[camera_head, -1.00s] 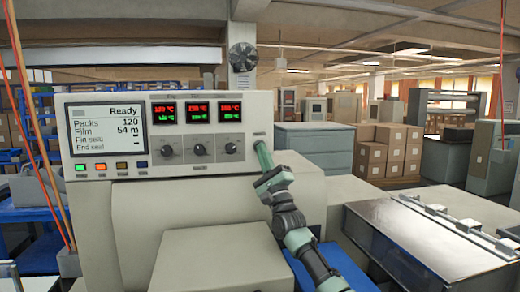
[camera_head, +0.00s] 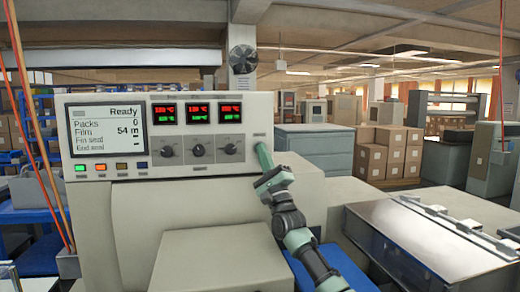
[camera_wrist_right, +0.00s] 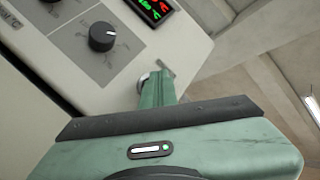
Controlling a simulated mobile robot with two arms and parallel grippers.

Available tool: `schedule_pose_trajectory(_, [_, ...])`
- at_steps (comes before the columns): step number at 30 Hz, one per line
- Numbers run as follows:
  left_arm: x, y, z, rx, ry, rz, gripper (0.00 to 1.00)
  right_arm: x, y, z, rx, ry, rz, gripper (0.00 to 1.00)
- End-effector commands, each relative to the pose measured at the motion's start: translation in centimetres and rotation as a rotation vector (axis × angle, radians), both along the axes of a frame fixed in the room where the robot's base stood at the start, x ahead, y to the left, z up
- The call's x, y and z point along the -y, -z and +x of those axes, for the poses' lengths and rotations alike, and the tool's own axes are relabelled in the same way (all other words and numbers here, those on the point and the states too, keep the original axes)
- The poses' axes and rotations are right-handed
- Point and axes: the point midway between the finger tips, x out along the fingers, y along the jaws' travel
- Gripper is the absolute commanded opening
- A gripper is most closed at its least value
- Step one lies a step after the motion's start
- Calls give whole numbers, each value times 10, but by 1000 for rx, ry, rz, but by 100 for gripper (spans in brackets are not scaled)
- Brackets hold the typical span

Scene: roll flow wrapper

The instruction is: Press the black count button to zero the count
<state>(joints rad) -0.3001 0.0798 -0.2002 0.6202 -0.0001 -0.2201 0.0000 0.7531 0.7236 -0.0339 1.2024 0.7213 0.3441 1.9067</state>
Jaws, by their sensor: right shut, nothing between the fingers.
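The wrapper's control panel (camera_head: 80,171) faces me. Its screen (camera_head: 106,131) shows Ready, Packs 0 and Film 54 m. My right gripper (camera_head: 262,148) is shut and empty, with its fingertips at the right end of the panel. In the right wrist view the fingertips (camera_wrist_right: 155,88) meet the panel face at a round metal rim (camera_wrist_right: 142,82) right of the knobs. The fingers cover most of that spot, so the black count button itself is hidden. My left gripper is out of view.
Three black knobs (camera_head: 198,150) sit left of my fingertips, below red and green temperature displays (camera_head: 196,113). Coloured buttons (camera_head: 111,166) line the area under the screen.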

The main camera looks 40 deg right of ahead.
Motion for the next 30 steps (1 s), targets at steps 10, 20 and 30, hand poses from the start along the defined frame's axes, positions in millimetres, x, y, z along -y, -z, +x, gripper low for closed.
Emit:
schedule_pose_trajectory(10, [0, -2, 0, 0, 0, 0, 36, -6, 1, -11, -1, -1, 1, 0])
schedule_pose_trajectory(20, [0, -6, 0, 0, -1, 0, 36, -11, 1, -18, -1, -3, 1, 0])
schedule_pose_trajectory(30, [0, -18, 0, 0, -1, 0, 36, -27, 1, -47, -1, -3, 2, 0])
